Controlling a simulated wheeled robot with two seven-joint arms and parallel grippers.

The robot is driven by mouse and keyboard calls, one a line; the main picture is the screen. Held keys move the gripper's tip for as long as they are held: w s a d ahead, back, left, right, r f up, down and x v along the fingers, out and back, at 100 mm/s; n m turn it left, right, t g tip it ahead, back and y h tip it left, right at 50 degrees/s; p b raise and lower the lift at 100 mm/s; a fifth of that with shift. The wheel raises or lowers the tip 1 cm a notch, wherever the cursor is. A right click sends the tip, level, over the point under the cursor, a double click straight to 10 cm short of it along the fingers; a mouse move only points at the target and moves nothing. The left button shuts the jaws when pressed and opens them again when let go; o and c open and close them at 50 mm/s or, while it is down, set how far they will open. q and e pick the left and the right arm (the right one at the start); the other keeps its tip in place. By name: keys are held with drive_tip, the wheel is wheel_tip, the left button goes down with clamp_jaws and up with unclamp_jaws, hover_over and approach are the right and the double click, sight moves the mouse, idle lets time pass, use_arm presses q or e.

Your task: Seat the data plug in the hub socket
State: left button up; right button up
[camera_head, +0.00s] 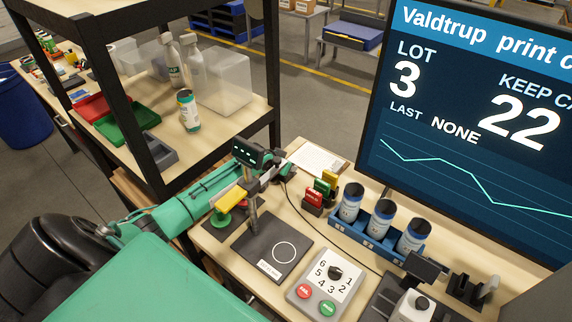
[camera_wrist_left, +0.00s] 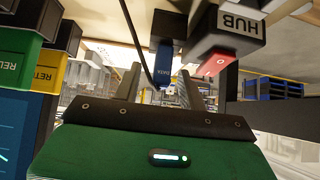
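The hub (camera_wrist_left: 238,22), a dark box with a white HUB label, is at the upper right of the left wrist view, with a red piece (camera_wrist_left: 212,62) at its underside. The blue data plug (camera_wrist_left: 163,62), marked DATA, shows between the fingers of my left gripper (camera_wrist_left: 160,85), with visible gaps on both sides. The fingers look open. The plug's end and the hub socket are not clear. In the head view my left gripper (camera_head: 266,170) is beside a dark box with green lights (camera_head: 248,152) on a post; the plug is too small to make out there. My right gripper is not in view.
A thin black cable (camera_head: 318,226) runs across the table. Red, green and yellow blocks (camera_head: 321,190) stand near the gripper, with a blue can rack (camera_head: 376,237) and control panel (camera_head: 325,284) further right. A black-framed shelf (camera_head: 140,140) is at left.

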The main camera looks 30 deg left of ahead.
use_arm(q)
drive_tip(key=shift+s, duration=0.1)
drive_tip(key=b+v, duration=0.2)
drive_tip(key=v, duration=0.5)
drive_tip(key=shift+r, duration=0.2)
drive_tip(key=shift+s, duration=0.1)
idle(0.6)
